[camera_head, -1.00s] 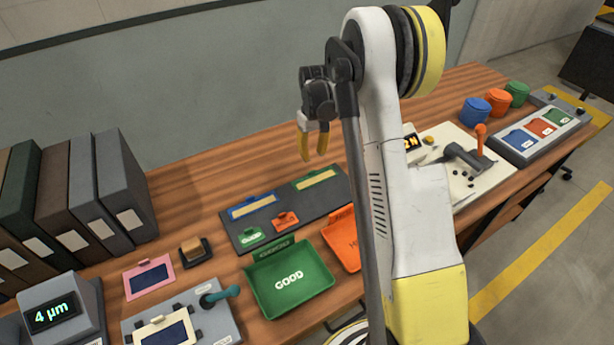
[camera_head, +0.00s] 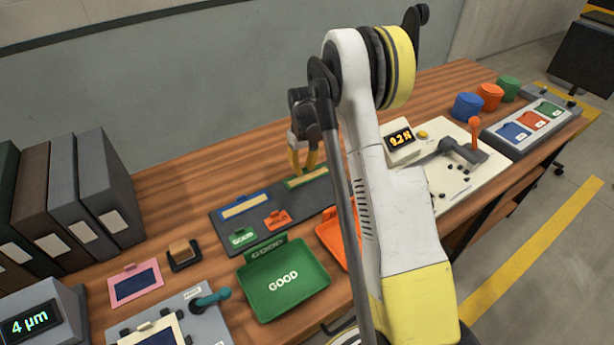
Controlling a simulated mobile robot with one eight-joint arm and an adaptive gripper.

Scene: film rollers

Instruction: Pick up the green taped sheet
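The green taped sheet (camera_head: 291,185), a green strip with a tan band, lies at the back right of the dark mat (camera_head: 297,205). My gripper (camera_head: 302,171) points down with its two yellow fingers apart, and nothing shows between them. The fingertips overlap the sheet in the picture; I cannot tell whether they touch it. My arm hides the right part of the sheet and mat.
A similar blue taped sheet (camera_head: 246,206) lies left on the mat, with a green tag (camera_head: 243,238) and an orange tag (camera_head: 277,219) in front. A green GOOD tray (camera_head: 302,291) and an orange tray (camera_head: 329,236) stand nearer. Binders (camera_head: 110,190) stand at the left.

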